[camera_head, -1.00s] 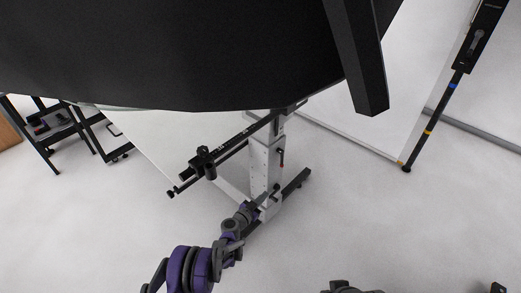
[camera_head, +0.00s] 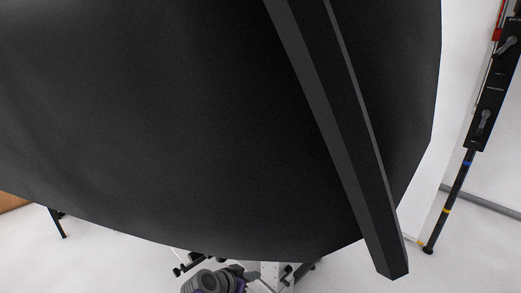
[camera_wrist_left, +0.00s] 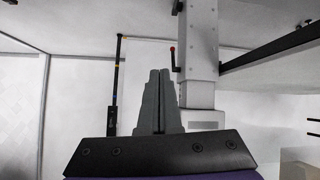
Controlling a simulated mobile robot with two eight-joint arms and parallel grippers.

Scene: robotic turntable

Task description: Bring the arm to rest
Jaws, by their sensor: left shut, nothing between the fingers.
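My left gripper (camera_wrist_left: 159,75) shows in the left wrist view with its two grey fingers together and nothing between them. It points toward a white upright post (camera_wrist_left: 198,60) with a red-tipped lever, which stands just to the right of the fingers. In the head view, part of my left arm (camera_head: 215,281) shows at the bottom edge, below the rim of a large black surface. My right gripper is in neither view.
The large black surface (camera_head: 150,110) with a curved edge fills most of the head view. A long black bar (camera_head: 345,140) crosses it. A black pole stand (camera_head: 457,195) is at the right. Pale floor (camera_head: 110,260) shows beyond the edge.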

